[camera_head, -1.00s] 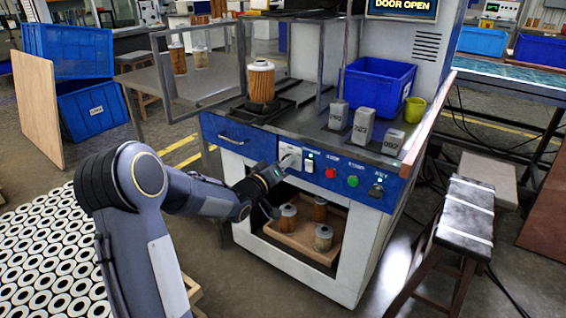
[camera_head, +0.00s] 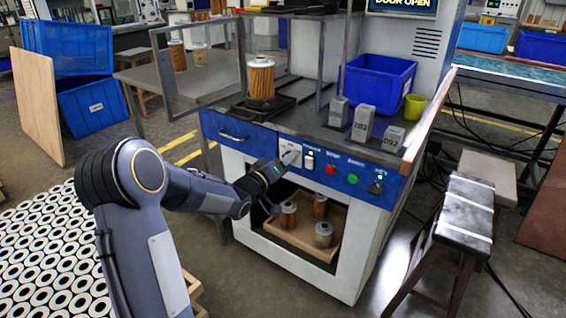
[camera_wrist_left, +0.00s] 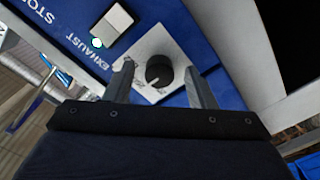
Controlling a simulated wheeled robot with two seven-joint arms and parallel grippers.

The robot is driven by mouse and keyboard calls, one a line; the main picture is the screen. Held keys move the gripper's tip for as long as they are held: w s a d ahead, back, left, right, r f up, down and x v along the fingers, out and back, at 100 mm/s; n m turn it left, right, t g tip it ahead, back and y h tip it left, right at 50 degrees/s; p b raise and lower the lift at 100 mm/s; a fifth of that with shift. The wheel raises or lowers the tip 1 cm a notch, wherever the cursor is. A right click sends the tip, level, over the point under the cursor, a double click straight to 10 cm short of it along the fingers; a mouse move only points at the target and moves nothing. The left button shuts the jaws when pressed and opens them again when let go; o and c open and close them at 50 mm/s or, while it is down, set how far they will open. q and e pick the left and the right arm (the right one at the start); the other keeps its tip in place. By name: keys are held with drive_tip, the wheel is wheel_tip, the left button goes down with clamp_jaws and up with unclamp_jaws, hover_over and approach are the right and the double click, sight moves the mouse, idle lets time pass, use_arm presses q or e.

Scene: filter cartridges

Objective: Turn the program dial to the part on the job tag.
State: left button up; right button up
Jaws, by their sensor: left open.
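The program dial (camera_wrist_left: 159,71) is a round black knob with a pale pointer line on a light square plate (camera_wrist_left: 151,47), seen in the left wrist view. My left gripper (camera_wrist_left: 158,75) is open, one finger on each side of the dial; I cannot tell whether they touch it. In the head view my left gripper (camera_head: 284,160) is at the plate on the machine's blue front panel (camera_head: 340,176), and it hides most of the dial. The job tag cannot be made out. My right gripper is not in view.
An exhaust switch (camera_head: 309,161), a red button (camera_head: 330,169) and a green button (camera_head: 353,178) sit right of the dial. A filter cartridge (camera_head: 261,80) stands on the machine. Grey blocks (camera_head: 363,122) and a blue bin (camera_head: 379,82) stand on its top. A wooden stool (camera_head: 462,213) is at right.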

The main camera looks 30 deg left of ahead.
use_arm(q)
drive_tip(key=s+p, duration=0.1)
drive_tip(key=s, duration=0.7)
drive_tip(key=shift+a, duration=0.3)
drive_tip(key=shift+w, duration=0.1)
